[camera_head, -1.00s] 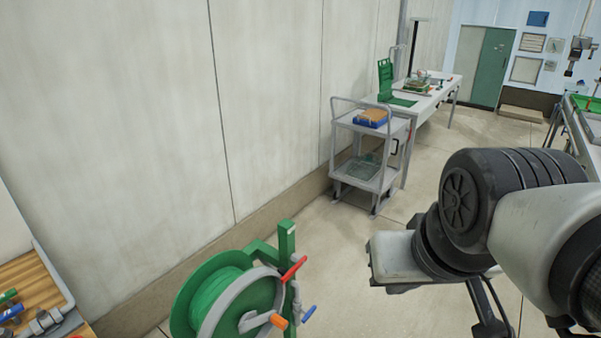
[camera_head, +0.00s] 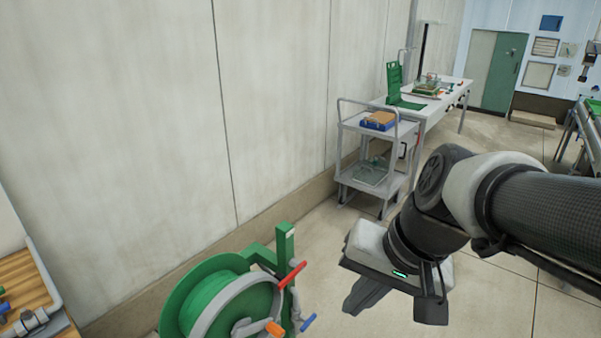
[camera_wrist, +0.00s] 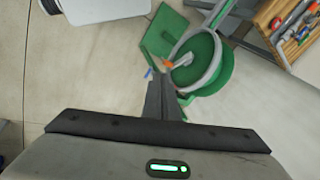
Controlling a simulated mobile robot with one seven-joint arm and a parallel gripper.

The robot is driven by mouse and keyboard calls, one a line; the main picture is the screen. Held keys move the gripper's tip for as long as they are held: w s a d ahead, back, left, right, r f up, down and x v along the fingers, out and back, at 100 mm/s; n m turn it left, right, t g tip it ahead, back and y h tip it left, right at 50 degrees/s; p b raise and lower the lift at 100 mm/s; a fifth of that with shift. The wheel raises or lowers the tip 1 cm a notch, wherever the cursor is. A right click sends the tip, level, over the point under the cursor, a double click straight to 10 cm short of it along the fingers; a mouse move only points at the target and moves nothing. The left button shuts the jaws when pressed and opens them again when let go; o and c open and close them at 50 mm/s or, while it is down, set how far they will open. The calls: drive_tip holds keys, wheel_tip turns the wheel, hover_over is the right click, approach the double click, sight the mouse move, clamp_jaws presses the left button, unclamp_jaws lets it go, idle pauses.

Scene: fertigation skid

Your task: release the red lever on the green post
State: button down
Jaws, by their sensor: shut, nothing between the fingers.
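The red lever (camera_head: 291,274) sits on the green post (camera_head: 286,242) of a green hose reel, low in the middle of the head view. It is tilted, its right end higher. My gripper (camera_head: 358,304) is to the right of the lever, apart from it, with its fingers pointing down. In the wrist view the closed fingers (camera_wrist: 164,82) reach toward the reel and hold nothing. I cannot make out the red lever in the wrist view; the fingers may cover it.
An orange handle (camera_head: 275,329) and a blue handle (camera_head: 308,322) are close below the lever. The green reel (camera_head: 190,290) stands left of the post, near the wall. A grey cart (camera_head: 372,165) stands farther back. A wooden bench (camera_head: 30,270) is at the left edge.

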drive_tip(key=w+a+f+m+y+b, duration=0.4)
drive_tip(key=w+f+m, duration=0.1)
drive_tip(key=f, duration=0.3)
drive_tip(key=w+a+f+m+y+b, duration=0.3)
drive_tip(key=w+a+f+m+b, duration=0.15)
drive_tip(key=f, duration=0.45)
drive_tip(key=w+d+f+m+t+b, duration=0.2)
drive_tip(key=w+f+m+t, duration=0.1)
drive_tip(key=w+f+m, duration=0.3)
drive_tip(key=w+d+f+m+t+y+b, duration=0.1)
drive_tip(key=w+d+f+m+t+b, duration=0.2)
drive_tip(key=w+f+m, duration=0.3)
wheel_tip(320, 180, down, 4)
drive_tip(key=shift+w+d+r+m, duration=0.2)
drive_tip(key=shift+w+m, duration=0.15)
drive_tip(key=shift+m, duration=0.2)
drive_tip(key=w+a+b, duration=0.1)
drive_tip(key=w+a, duration=0.4)
drive_tip(key=a, duration=0.2)
drive_tip(key=shift+w+a+r, duration=0.2)
drive_tip(key=shift+w+r, duration=0.1)
drive_tip(key=shift+w, duration=0.05)
